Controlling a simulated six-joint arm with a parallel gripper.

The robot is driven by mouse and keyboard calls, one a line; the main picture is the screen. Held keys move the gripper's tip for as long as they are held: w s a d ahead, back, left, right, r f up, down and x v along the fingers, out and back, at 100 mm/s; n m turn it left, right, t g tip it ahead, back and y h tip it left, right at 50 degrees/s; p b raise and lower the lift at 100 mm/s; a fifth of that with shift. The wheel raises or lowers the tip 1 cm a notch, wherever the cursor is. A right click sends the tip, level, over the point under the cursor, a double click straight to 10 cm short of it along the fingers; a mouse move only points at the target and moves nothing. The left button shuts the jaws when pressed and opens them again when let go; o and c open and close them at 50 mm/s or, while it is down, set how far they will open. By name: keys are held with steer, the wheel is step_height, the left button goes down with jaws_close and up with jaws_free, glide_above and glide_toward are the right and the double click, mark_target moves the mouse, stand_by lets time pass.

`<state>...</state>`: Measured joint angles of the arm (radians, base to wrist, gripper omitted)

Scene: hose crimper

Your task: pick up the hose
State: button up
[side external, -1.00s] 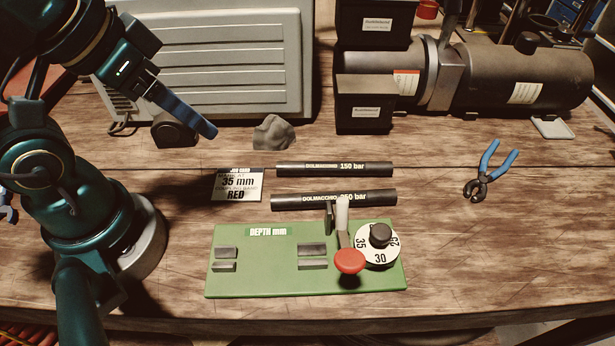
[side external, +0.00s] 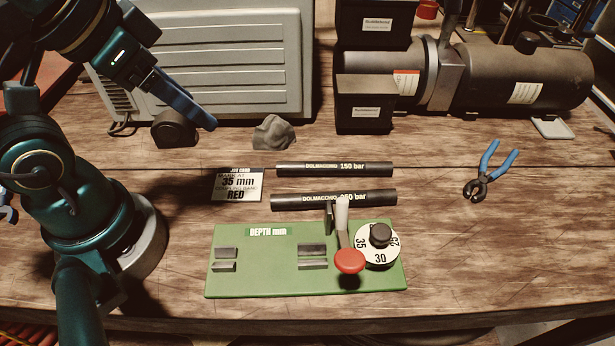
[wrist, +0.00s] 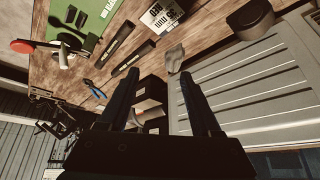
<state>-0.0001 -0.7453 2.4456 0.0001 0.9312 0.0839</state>
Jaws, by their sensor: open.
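Two black hoses lie flat on the wooden bench, roughly parallel. The far hose (side external: 350,170) is printed "150 bar". The near hose (side external: 290,202) is printed "DOLMACCHIO" and what looks like 250 bar, its label partly hidden by the grey lever. Both hoses also show in the upper left of the wrist view, one here (wrist: 118,38) and the other beside it (wrist: 126,57). My gripper (side external: 205,125) is high at the upper left, in front of the grey ribbed case and apart from both hoses. In the wrist view its two fingers (wrist: 155,85) are spread with nothing between them.
A green depth fixture (side external: 225,282) with metal blocks, red-knobbed lever (side external: 349,262) and dial (side external: 380,246) stands nearest the front. A job card (side external: 238,185) reads 35 mm, RED. A grey lump (side external: 274,133), black bins (side external: 365,105) and blue-handled pliers (side external: 487,172) surround the hoses.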

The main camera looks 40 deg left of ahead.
steer(key=w+d+r+m, duration=0.1)
steer(key=w+r+m, duration=0.25)
steer(key=w, duration=0.25)
steer(key=m+g, duration=0.5)
steer(key=g, duration=0.1)
glide_above(335, 163)
step_height(335, 163, down, 15)
steer(key=shift+f, duration=0.1)
steer(key=shift+s+f, duration=0.1)
steer(key=shift+f, duration=2.4)
jaws_close()
